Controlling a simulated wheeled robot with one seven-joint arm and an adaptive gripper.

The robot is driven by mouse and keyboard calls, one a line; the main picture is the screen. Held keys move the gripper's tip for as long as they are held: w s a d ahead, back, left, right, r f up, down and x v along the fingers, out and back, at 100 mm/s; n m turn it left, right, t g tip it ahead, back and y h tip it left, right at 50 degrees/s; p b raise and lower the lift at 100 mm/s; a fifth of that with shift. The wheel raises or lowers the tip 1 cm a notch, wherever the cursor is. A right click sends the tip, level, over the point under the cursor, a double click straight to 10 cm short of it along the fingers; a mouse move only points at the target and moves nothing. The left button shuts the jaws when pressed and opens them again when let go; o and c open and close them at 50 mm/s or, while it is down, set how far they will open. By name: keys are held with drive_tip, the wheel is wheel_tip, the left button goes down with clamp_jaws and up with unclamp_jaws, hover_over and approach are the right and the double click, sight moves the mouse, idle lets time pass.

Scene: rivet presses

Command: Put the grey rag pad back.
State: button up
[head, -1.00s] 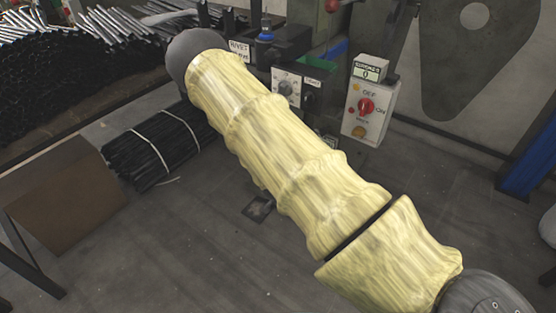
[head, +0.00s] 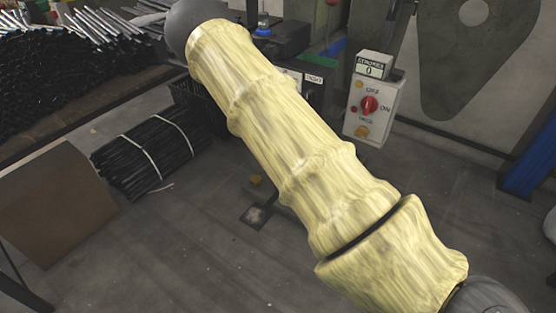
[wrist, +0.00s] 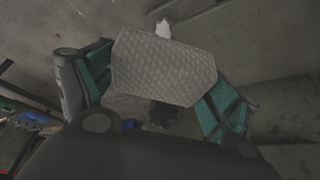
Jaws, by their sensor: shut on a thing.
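The grey rag pad (wrist: 163,66), a light grey dimpled piece, is held between the two teal fingers of my gripper (wrist: 158,84) in the wrist view. One finger is at its left edge and the other at its lower right. The pad is tilted in that view. The head view shows neither the pad nor my gripper; my pale yellow sleeved arm runs across the middle and its far end hides what is behind it. The place where the pad belongs cannot be made out.
A control box with a red knob (head: 369,105) stands right of my arm. A strapped bundle of black rods (head: 150,155) lies on the floor at left. A foot pedal (head: 256,214) is on the floor below the arm.

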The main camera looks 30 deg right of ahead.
drive_tip(key=w+b, duration=0.1)
drive_tip(key=w, duration=0.3)
drive_tip(key=w+d+f+b, duration=0.1)
drive_tip(key=w, duration=0.3)
drive_tip(key=w+d+b, duration=0.1)
drive_tip(key=w, duration=0.3)
drive_tip(key=shift+f, duration=0.15)
drive_tip(key=f+b, duration=0.1)
drive_tip(key=f, duration=0.2)
drive_tip(key=shift+w+f+b, duration=0.2)
drive_tip(key=shift+f+b, duration=0.1)
drive_tip(key=shift+b, duration=0.05)
drive_tip(key=shift+r, duration=0.1)
drive_tip(key=shift+c, duration=0.3)
drive_tip(key=o, duration=0.7)
drive_tip(key=shift+o, duration=0.2)
drive_tip(key=p+v, duration=0.3)
drive_tip(key=v, duration=0.9)
drive_tip(key=shift+s, duration=0.1)
